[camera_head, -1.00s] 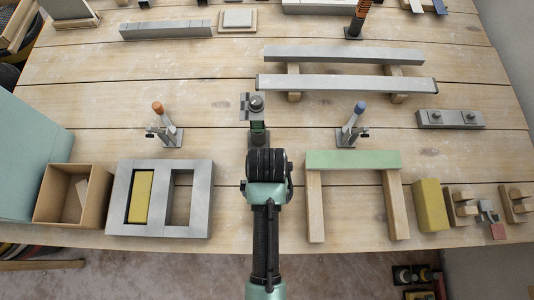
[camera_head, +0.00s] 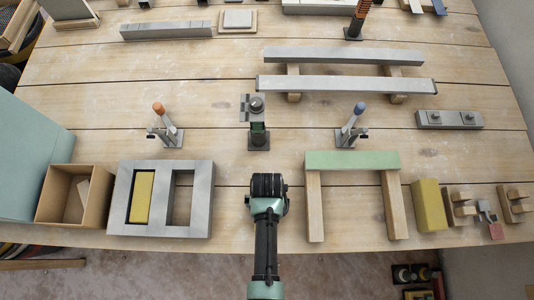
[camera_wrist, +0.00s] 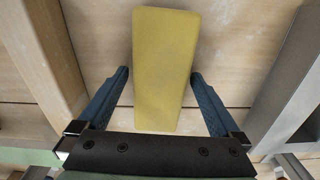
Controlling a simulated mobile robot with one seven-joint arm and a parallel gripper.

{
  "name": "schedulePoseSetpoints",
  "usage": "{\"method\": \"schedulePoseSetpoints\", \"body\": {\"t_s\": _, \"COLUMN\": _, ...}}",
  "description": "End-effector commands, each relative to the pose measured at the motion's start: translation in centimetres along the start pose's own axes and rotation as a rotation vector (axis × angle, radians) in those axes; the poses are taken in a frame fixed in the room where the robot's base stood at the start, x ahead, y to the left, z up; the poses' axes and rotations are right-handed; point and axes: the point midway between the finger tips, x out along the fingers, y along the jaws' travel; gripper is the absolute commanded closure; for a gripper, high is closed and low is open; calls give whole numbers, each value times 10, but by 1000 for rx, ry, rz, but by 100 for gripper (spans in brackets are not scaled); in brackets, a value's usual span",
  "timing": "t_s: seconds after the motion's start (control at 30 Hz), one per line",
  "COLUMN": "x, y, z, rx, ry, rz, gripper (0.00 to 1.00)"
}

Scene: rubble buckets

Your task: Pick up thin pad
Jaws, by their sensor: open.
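A yellow pad (camera_wrist: 165,65), the likely thin pad, shows large in the wrist view, its long side running up the picture. My gripper (camera_wrist: 160,98) is open, with one dark blue finger on each side of the pad's lower part and a visible gap on both sides. The fingers are not closed on it. In the head view my gripper (camera_head: 268,187) is seen from above near the table's front edge, and my arm hides whatever lies beneath it. Two other yellow blocks show there: one in the grey frame (camera_head: 141,198), one right of the green-topped stand (camera_head: 430,205).
The grey two-slot frame (camera_head: 208,200) stands left of my gripper. The wooden stand with a green top (camera_head: 352,160) stands right. An open box (camera_head: 95,200) is far left.

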Motion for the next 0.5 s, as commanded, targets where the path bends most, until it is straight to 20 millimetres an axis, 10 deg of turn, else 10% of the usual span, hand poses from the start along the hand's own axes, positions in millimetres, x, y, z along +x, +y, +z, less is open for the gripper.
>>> {"method": "schedulePoseSetpoints", "body": {"t_s": 0.13, "x": 0, "y": 0, "z": 0, "rx": 0, "ry": 1, "rz": 0, "gripper": 4}}
{"method": "schedulePoseSetpoints", "body": {"t_s": 0.5, "x": -1, "y": 0, "z": 0, "rx": 0, "ry": 1, "rz": 0, "gripper": 70}}
